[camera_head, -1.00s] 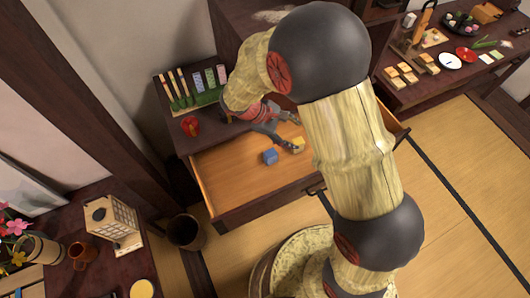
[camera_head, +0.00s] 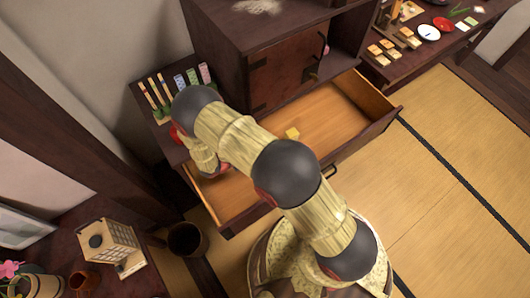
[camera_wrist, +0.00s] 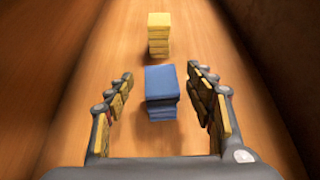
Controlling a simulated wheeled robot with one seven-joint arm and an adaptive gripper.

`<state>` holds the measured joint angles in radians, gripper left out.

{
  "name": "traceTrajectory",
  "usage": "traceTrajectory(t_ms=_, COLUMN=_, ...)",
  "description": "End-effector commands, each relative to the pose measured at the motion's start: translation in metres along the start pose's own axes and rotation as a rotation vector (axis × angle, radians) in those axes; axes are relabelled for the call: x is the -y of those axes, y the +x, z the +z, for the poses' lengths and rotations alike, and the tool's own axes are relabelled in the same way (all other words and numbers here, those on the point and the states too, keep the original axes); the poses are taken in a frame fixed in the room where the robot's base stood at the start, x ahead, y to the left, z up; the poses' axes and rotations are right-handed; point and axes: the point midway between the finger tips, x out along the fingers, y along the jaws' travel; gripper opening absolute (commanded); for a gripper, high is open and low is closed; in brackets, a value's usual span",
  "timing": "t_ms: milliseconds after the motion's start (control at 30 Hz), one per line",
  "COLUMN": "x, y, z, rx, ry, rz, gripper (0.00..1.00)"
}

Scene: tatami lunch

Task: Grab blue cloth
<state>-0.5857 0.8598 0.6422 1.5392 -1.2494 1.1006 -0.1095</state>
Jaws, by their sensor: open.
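The blue cloth (camera_wrist: 161,92) is a small folded stack lying on the wooden floor of the open drawer. In the wrist view it sits between the two fingers of my gripper (camera_wrist: 164,112), which is open with a gap on each side of the cloth. In the head view my arm hides the blue cloth and most of the gripper. A yellow folded cloth (camera_wrist: 158,35) lies beyond the blue one in the wrist view and also shows in the head view (camera_head: 292,133).
The open drawer (camera_head: 335,112) has raised walls close on both sides. A dark cabinet (camera_head: 285,70) stands above it. A lantern (camera_head: 108,243) stands on a low table at the left, with a dark bin (camera_head: 186,239) beside it. Tatami floor (camera_head: 440,170) is clear at the right.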

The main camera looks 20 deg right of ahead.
Motion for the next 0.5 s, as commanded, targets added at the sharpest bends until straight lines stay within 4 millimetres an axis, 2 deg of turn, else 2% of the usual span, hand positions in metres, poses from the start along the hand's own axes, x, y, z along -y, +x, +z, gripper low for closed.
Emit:
traceTrajectory(t_ms=300, x=0.001, y=0.042, z=0.0, rx=0.0, ry=0.001, rz=-0.004, gripper=0.54)
traceTrajectory(t_ms=500, x=0.001, y=0.058, z=0.001, rx=0.0, ry=0.001, rz=-0.002, gripper=0.54)
